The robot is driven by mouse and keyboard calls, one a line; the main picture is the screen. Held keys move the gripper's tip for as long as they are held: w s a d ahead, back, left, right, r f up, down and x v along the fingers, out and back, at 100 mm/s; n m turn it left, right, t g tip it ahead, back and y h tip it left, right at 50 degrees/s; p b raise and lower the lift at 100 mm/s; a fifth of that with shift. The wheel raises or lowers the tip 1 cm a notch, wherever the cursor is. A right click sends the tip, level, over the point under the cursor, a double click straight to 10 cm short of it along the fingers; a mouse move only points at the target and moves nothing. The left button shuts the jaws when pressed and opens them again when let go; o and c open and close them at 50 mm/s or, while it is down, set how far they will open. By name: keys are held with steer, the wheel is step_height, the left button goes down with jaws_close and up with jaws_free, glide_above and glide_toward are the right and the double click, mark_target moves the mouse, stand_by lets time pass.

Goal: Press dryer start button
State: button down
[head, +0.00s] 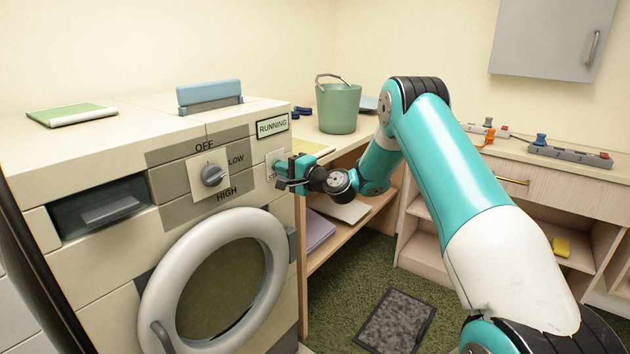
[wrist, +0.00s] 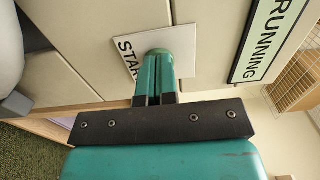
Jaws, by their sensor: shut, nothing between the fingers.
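The cream dryer (head: 70,275) stands at the left in the head view, with its round door shut. A white plate lettered START (head: 274,158) is on its front panel, right of the dial; it also shows in the wrist view (wrist: 190,50). My gripper (head: 283,170) is shut and empty, with its fingertips at this plate. In the wrist view my gripper (wrist: 158,70) covers part of the plate and its lettering. The button itself is mostly hidden behind the fingertips, so I cannot tell how far it is pressed. A RUNNING sign (head: 272,127) is above the plate.
A dial (head: 213,174) marked OFF, LOW and HIGH is left of the plate. A blue-handled object (head: 209,92) and a green pad (head: 72,114) lie on top of the dryer. A green bucket (head: 338,110) stands on the counter behind my arm. A grey mat (head: 396,322) lies on the floor.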

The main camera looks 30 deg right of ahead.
steer(key=d+b+v, duration=0.1)
steer(key=b+v, duration=0.1)
steer(key=v, duration=1)
